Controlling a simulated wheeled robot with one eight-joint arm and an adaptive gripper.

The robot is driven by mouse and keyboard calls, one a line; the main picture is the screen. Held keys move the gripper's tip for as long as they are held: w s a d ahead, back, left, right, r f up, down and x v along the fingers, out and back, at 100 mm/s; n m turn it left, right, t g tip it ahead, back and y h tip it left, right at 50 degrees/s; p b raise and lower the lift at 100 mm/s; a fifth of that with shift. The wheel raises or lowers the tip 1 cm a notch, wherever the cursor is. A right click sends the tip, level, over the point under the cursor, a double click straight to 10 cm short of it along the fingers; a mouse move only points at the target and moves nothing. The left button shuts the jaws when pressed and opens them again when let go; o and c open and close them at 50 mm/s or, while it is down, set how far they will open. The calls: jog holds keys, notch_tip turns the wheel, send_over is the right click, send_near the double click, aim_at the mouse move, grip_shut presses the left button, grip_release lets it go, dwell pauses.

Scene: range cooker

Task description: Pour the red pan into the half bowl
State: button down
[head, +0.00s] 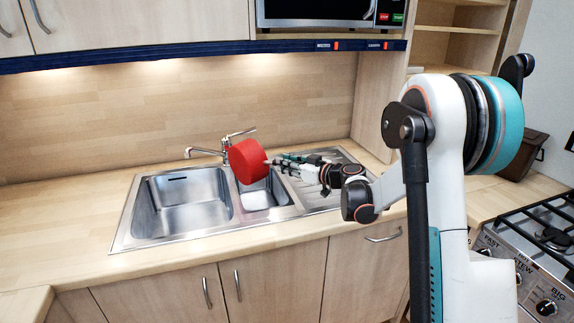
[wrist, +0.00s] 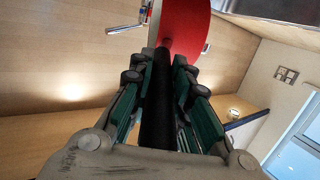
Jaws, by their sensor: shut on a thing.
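The red pan (head: 247,162) is tipped steeply on its side above the sink, with its red outside towards me. My gripper (head: 281,162) reaches in from the right and is shut on the pan's handle. In the wrist view, the dark handle (wrist: 156,110) runs between the fingers of my gripper (wrist: 163,70) to the red pan (wrist: 187,28). The half bowl (head: 270,196) is the small basin right of the main bowl. The pan hangs over its back left part and hides some of it. The pan's inside and any contents are hidden.
The large main bowl (head: 180,207) lies left of the half bowl, and a ribbed drainer (head: 325,190) lies right. The tap (head: 215,150) stands close behind the pan. The hob (head: 545,235) is at the far right. The worktop left of the sink is clear.

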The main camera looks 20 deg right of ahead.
jog(key=shift+d, duration=0.2)
jog(key=shift+w+d+f+m+b, duration=0.25)
jog(key=shift+d+m+b, duration=0.1)
jog(key=shift+m, duration=0.15)
jog(key=shift+d, duration=0.1)
jog(key=shift+w+d+m, duration=0.15)
jog(key=shift+d+m, duration=0.15)
dwell(1.0)
jog(key=shift+w+d+m+y+b, duration=0.15)
jog(key=shift+d+m+y+b, duration=0.15)
jog(key=shift+d+m+y, duration=0.1)
jog(key=shift+w+d+m, duration=0.15)
jog(key=shift+d+m, duration=0.1)
jog(key=shift+m, duration=0.05)
dwell(1.1)
jog(key=shift+w+d, duration=0.1)
jog(key=shift+d, duration=0.2)
jog(key=shift+w+d+m+b, duration=0.1)
jog(key=shift+d+m+b, duration=0.1)
jog(key=shift+m+b, duration=0.25)
jog(key=shift+d, duration=0.1)
dwell(0.9)
